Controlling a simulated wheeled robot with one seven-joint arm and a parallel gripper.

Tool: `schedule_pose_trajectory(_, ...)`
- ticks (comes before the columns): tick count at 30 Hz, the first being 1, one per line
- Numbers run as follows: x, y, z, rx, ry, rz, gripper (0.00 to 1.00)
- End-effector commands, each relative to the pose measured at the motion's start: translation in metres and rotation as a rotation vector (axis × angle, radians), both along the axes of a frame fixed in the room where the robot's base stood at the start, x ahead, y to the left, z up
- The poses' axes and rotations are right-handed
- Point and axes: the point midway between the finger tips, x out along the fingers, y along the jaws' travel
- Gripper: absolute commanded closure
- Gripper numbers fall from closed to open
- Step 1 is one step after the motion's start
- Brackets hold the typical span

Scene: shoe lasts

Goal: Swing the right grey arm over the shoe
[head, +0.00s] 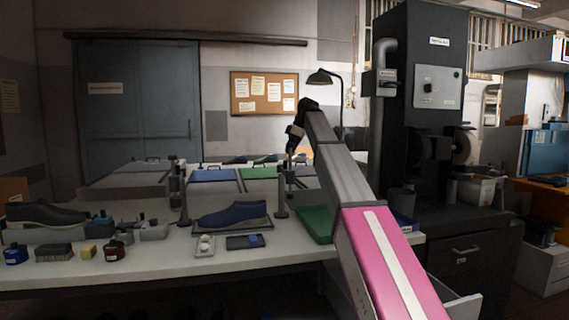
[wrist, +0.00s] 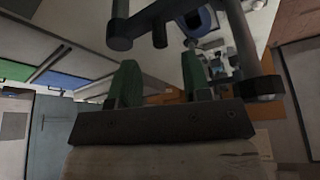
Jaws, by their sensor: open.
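A dark blue shoe (head: 233,213) lies on a dark plate on the white bench in the head view, toe to the left. A grey post with a round foot stands on each side of it: the left one (head: 183,205) and the right one (head: 281,202). My gripper (head: 293,150) hangs above and behind the right post. In the wrist view my gripper (wrist: 160,75) is open, its green fingers apart with nothing clearly between them. Beyond the fingers are a grey bar (wrist: 168,12), an upright grey post (wrist: 241,38) and part of the blue shoe (wrist: 197,22). Which bar is the right arm is hard to tell.
A green tray (head: 315,224) lies to the right of the right post. A small white tray (head: 204,245) and a dark flat box (head: 245,241) lie in front of the shoe. Bottles, a brush and another shoe (head: 42,214) stand at the left. A tall dark machine (head: 424,120) stands at the right.

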Motion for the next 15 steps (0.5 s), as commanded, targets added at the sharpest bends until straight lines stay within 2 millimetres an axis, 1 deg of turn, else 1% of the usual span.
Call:
schedule_pose_trajectory(1, -0.001, 0.004, -0.010, 0.000, 0.001, 0.000, 0.56)
schedule_pose_trajectory(6, 0.001, 0.014, -0.035, 0.000, 0.000, 0.000, 0.56)
schedule_pose_trajectory(12, 0.002, 0.021, -0.052, -0.001, 0.000, -0.001, 0.56)
schedule_pose_trajectory(15, 0.002, 0.023, -0.056, -0.001, 0.000, -0.001, 0.56)
